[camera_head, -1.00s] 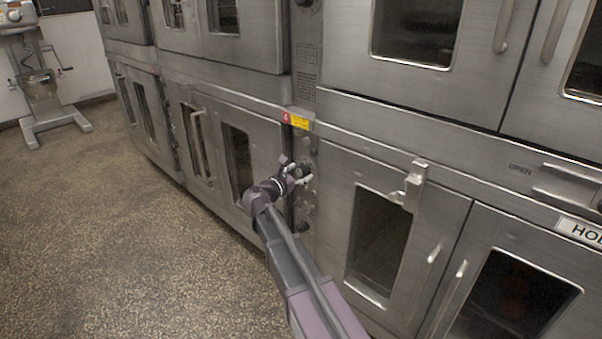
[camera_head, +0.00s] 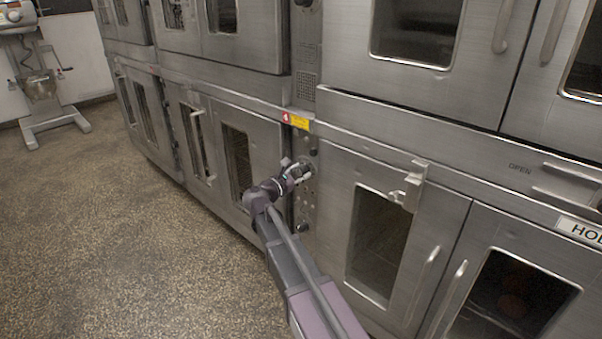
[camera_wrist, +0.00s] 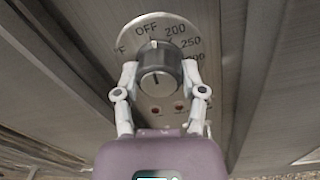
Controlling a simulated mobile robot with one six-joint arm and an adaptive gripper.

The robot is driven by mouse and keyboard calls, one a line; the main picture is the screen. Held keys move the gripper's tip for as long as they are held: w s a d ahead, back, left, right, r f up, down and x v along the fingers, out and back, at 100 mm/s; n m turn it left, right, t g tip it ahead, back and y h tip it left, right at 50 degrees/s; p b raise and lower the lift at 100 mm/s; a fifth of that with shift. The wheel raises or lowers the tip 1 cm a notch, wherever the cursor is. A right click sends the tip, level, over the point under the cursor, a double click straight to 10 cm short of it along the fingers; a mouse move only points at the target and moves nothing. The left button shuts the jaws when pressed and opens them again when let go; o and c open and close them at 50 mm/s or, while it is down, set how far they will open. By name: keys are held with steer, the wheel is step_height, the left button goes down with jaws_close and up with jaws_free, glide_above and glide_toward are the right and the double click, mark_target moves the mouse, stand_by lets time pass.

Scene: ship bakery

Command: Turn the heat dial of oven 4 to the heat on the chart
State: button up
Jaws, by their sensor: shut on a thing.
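The heat dial (camera_wrist: 157,62) is a dark round knob with a lighter front face, on a pale round scale plate (camera_wrist: 124,42). The scale reads OFF at the top, then 200 and 250 to the right, with a partly hidden number below. A pale mark shows at the knob's top edge near OFF, and a dark line on its face; the exact setting is unclear. My gripper (camera_wrist: 159,72) is shut on the knob, one finger at each side. In the head view my gripper (camera_head: 294,172) is at the control panel below the red tag marked 4 (camera_head: 286,117). No chart is visible.
A yellow label (camera_head: 300,122) sits beside the red tag. Another knob (camera_head: 302,227) is lower on the panel. An oven door with a protruding handle (camera_head: 407,187) stands to the right. Two small red lights (camera_wrist: 180,106) sit below the dial. Open floor (camera_head: 130,220) lies left.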

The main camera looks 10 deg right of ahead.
steer(key=m, duration=0.5)
steer(key=shift+w+a, duration=0.1)
steer(key=shift+w, duration=0.05)
steer(key=m, duration=0.4)
steer(key=shift+r, duration=0.1)
steer(key=m, duration=0.5)
steer(key=shift+w+a, duration=0.1)
steer(key=m, duration=0.5)
steer(key=shift+h, duration=0.3)
steer(key=m, duration=0.4)
steer(key=shift+r+m, duration=0.1)
steer(key=shift+m, duration=0.2)
steer(key=m, duration=0.4)
steer(key=shift+m, duration=0.3)
steer(key=m, duration=0.4)
steer(key=shift+m+g, duration=0.4)
steer(key=shift+m+p, duration=0.3)
steer(key=shift+m, duration=1.8)
